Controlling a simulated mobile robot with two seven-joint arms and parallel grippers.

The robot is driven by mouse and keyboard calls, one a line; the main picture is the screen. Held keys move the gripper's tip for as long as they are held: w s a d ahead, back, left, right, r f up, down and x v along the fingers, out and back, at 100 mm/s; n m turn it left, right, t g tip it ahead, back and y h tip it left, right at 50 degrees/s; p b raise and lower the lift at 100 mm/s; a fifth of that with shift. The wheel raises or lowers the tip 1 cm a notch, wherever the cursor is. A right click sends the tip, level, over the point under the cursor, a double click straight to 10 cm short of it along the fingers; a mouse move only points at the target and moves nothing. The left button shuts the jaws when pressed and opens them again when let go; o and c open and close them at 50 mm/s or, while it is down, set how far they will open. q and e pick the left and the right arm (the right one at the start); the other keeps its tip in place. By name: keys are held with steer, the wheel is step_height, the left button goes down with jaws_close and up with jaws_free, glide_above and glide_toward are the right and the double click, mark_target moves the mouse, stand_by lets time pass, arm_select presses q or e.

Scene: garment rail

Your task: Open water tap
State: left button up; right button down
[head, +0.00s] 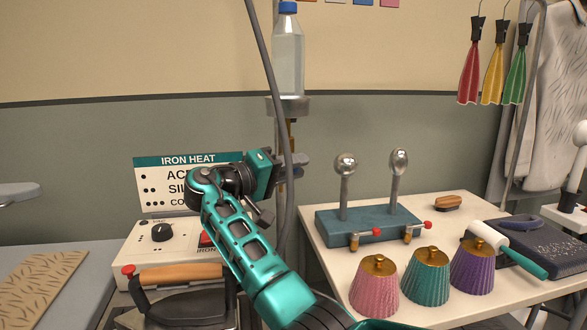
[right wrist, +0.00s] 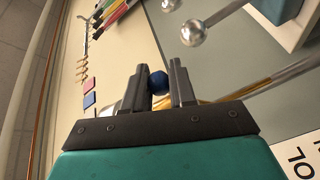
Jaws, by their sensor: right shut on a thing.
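A brass tap (head: 291,131) hangs below the grey holder (head: 290,106) of a clear bottle (head: 288,57) with a blue cap. My right gripper (head: 294,160) is in front of the tap's lower part and hides some of it. A strip of brass (right wrist: 178,106) shows behind the fingers. How far the knob is turned cannot be told. My left gripper is not in view.
A white table (head: 335,268) stands right, with a teal block (head: 345,222) bearing two metal rods and several pleated shades (head: 427,277). An iron (head: 180,305) and a control box (head: 160,243) are left. A dark cable (head: 262,50) runs down past my gripper.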

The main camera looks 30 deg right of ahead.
steer(key=c, duration=1)
jaws_free()
steer(key=a, duration=0.8)
steer(key=s+a+b, duration=0.1)
steer(key=a, duration=0.4)
steer(key=shift+s+d, duration=0.1)
